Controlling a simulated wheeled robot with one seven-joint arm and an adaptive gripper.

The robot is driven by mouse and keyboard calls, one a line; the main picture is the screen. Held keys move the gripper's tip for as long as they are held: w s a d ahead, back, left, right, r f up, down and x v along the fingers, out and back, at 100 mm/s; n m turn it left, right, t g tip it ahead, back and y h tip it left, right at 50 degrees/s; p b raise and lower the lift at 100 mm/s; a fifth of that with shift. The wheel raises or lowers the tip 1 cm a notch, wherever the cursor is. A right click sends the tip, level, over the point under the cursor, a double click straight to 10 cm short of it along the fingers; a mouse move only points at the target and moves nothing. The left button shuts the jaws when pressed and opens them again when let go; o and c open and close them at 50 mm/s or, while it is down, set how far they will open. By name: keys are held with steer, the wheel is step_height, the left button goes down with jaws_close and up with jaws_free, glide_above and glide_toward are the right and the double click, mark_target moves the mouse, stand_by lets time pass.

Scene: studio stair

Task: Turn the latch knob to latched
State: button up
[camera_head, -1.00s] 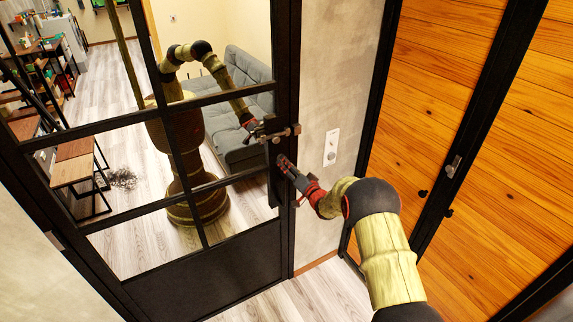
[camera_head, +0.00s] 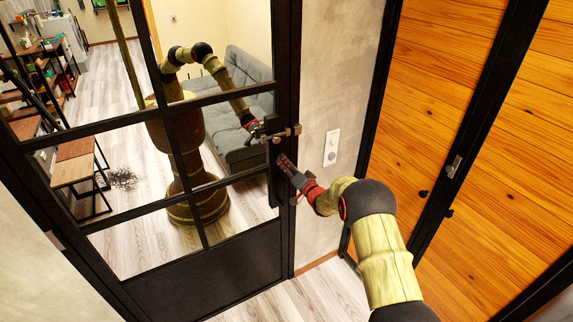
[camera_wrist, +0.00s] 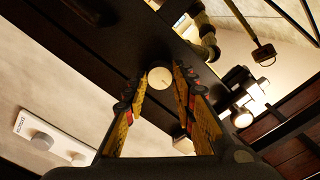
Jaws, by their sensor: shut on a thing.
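The latch knob (camera_wrist: 160,77) shows in the wrist view as a small round pale disc on the black door frame. My gripper (camera_wrist: 157,82) has one finger on each side of it and is shut on it. In the head view my gripper (camera_head: 286,163) reaches the black door edge just below the door handle (camera_head: 283,133), and the fingers hide the knob. The frames do not show clearly which way the knob is turned.
The black-framed glass door (camera_head: 210,285) fills the left and shows a reflection of my body. A white switch plate (camera_head: 331,147) is on the wall right of the gripper. Wooden panel doors (camera_head: 425,100) stand farther right. Bare floor shows below.

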steer(key=c, duration=0.3)
steer(key=shift+f+n+b, duration=0.1)
steer(key=shift+n+b, duration=0.2)
steer(key=shift+b, duration=0.25)
steer(key=shift+c, duration=0.2)
steer(key=shift+n+b, duration=8.6)
steer(key=shift+b, duration=0.7)
steer(key=o, duration=1.2)
steer(key=shift+c, duration=0.2)
steer(key=shift+s, duration=0.1)
